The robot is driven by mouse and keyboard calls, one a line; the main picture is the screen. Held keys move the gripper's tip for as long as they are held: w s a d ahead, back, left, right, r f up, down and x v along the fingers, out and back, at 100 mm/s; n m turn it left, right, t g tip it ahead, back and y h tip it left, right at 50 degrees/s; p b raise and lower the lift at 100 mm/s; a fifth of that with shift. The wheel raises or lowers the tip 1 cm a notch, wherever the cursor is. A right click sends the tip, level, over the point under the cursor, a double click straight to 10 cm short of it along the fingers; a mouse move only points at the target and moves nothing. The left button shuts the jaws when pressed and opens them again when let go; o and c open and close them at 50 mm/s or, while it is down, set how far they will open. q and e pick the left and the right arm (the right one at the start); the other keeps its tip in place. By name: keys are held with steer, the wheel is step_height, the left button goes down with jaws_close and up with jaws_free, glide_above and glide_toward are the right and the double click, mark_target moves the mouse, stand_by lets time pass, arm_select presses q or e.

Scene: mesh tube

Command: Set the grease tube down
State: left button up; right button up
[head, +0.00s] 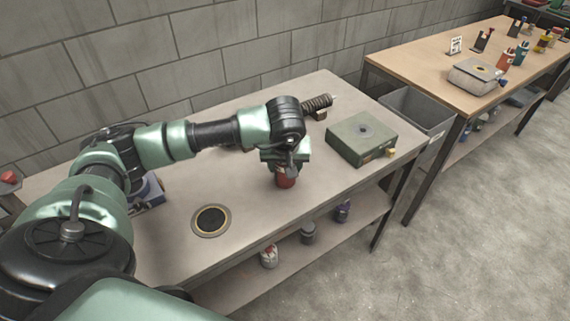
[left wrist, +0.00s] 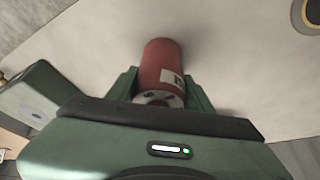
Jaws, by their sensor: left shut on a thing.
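The grease tube is a red cylinder (head: 286,181) with a pale label, seen below my left gripper (head: 285,166) over the middle of the near table. In the left wrist view the red tube (left wrist: 162,66) sits between the two green fingers of my left gripper (left wrist: 162,88), which is shut on it. The tube looks upright in the head view. The gripper hides its upper part. I cannot tell whether its bottom touches the tabletop. My right gripper is not in view.
A green box (head: 361,138) stands right of the tube on the table (head: 240,238). A dark coiled part (head: 317,103) lies behind. A round dark disc with a pale rim (head: 211,220) is set at the front left. Bare tabletop lies around the tube. A grey bin (head: 428,112) stands beyond the right end.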

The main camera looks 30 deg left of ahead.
arm_select(q)
steer(key=shift+f, duration=0.1)
steer(key=o, duration=1.5)
steer(key=shift+r, duration=0.4)
steer(key=v, duration=1.1)
steer(key=shift+s+d+r+b, duration=0.15)
steer(key=shift+s+r+b, duration=0.05)
steer(key=shift+b, duration=0.15)
